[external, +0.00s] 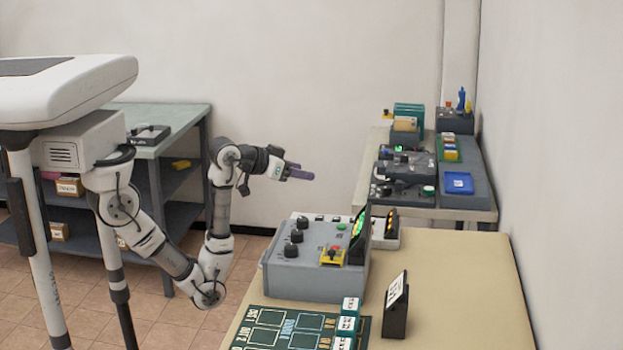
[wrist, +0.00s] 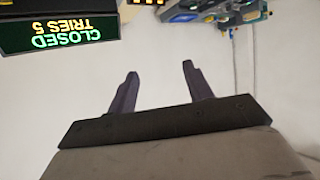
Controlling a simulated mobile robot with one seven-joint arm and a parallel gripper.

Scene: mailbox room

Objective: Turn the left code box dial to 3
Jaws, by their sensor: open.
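The grey code box (external: 300,278) sits on the near table. Several black knobs stand on its top, with a row of dials at the near (external: 291,250), middle (external: 296,236) and far (external: 302,222) positions. Which dial is the left one, and where each pointer stands, is too small to tell. The box's display (external: 357,228) glows green; in the wrist view the display (wrist: 65,30) reads CLOSED, TRIES 5, upside down. My gripper (external: 300,173) is above and behind the box, apart from it. Its two fingers (wrist: 160,70) are spread, with nothing between them.
A yellow block with a red button (external: 332,256) is on the box's top. A black sign stand (external: 396,308) and a green board (external: 285,328) are on the near table (external: 450,290). Another table with devices stands behind (external: 452,214). The air around my gripper is clear.

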